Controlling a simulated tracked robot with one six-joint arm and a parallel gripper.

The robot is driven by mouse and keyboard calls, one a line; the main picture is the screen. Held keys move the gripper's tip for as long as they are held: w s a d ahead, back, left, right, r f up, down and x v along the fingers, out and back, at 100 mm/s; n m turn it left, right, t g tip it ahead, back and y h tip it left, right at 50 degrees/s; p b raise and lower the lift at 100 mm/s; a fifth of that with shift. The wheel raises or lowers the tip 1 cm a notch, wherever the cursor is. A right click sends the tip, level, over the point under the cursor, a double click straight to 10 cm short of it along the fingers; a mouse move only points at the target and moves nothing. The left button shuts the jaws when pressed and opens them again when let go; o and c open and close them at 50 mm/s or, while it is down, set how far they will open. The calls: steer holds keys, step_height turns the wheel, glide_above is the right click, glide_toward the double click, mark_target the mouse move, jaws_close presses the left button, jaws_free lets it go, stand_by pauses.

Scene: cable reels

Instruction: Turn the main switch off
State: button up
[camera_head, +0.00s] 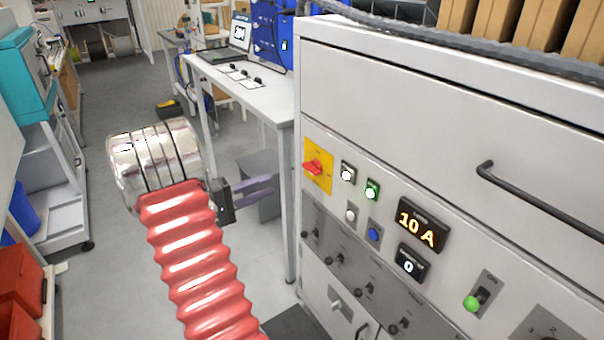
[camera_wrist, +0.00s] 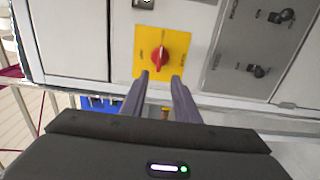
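The main switch (camera_head: 313,168) is a red rotary knob on a yellow plate (camera_head: 319,180), at the upper left of the grey panel. In the wrist view the red knob (camera_wrist: 157,60) sits on the yellow plate (camera_wrist: 176,68), just beyond my fingertips. My gripper (camera_head: 270,186) is left of the switch in the head view. In the wrist view my gripper (camera_wrist: 161,77) is open, with its two purple-grey fingers apart and nothing between them. The fingers point at the plate, one either side of the knob's lower end, and I cannot tell whether they touch. The plate's lettering is unreadable.
Beside the switch are a white button (camera_head: 348,173), a lit green button (camera_head: 372,190), a blue button (camera_head: 373,235) and a display (camera_head: 418,229) reading 10 A. A drawer handle (camera_head: 530,195) protrudes at right. A white table (camera_head: 240,82) stands behind. The floor (camera_head: 110,85) at left is open.

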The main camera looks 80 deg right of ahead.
mark_target(308, 170)
steer(key=x, duration=1.3)
steer(key=shift+s+d, duration=0.25)
steer(key=shift+s, duration=0.1)
steer(key=shift+c, duration=0.5)
jaws_close()
steer(key=shift+a, duration=0.1)
